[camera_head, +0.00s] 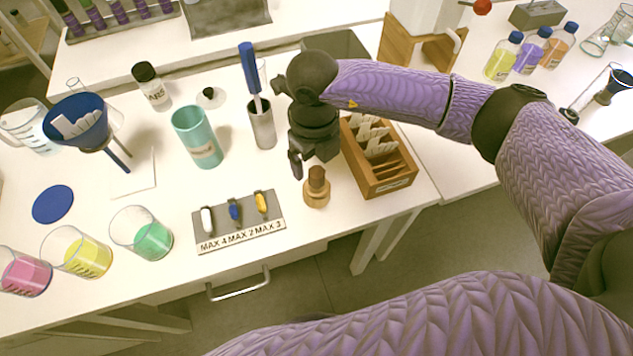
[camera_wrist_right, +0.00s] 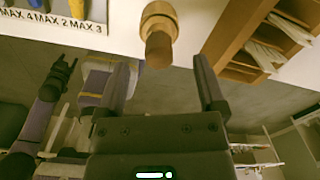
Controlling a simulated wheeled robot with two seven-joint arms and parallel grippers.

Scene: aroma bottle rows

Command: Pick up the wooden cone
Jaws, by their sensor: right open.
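The wooden cone (camera_head: 316,187) is a small brown piece with a wider, lighter base and a narrower dark top. It stands on the white table near the front edge, left of the wooden rack. It also shows at the top middle of the right wrist view (camera_wrist_right: 158,35). My right gripper (camera_head: 309,163) is open and empty, just behind and above the cone in the head view. In the right wrist view the cone lies ahead of the gap between its fingers (camera_wrist_right: 162,68), apart from both. My left gripper (camera_wrist_right: 64,72) shows only in the right wrist view, small and dark; its jaws are unclear.
The wooden rack (camera_head: 388,188) with pale pieces stands close right of the cone. The grey labelled block (camera_head: 242,236) with coloured pieces lies to its left. A metal cup (camera_head: 262,132) with a blue-handled tool stands behind left, near a teal cup (camera_head: 198,140). Several beakers line the left.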

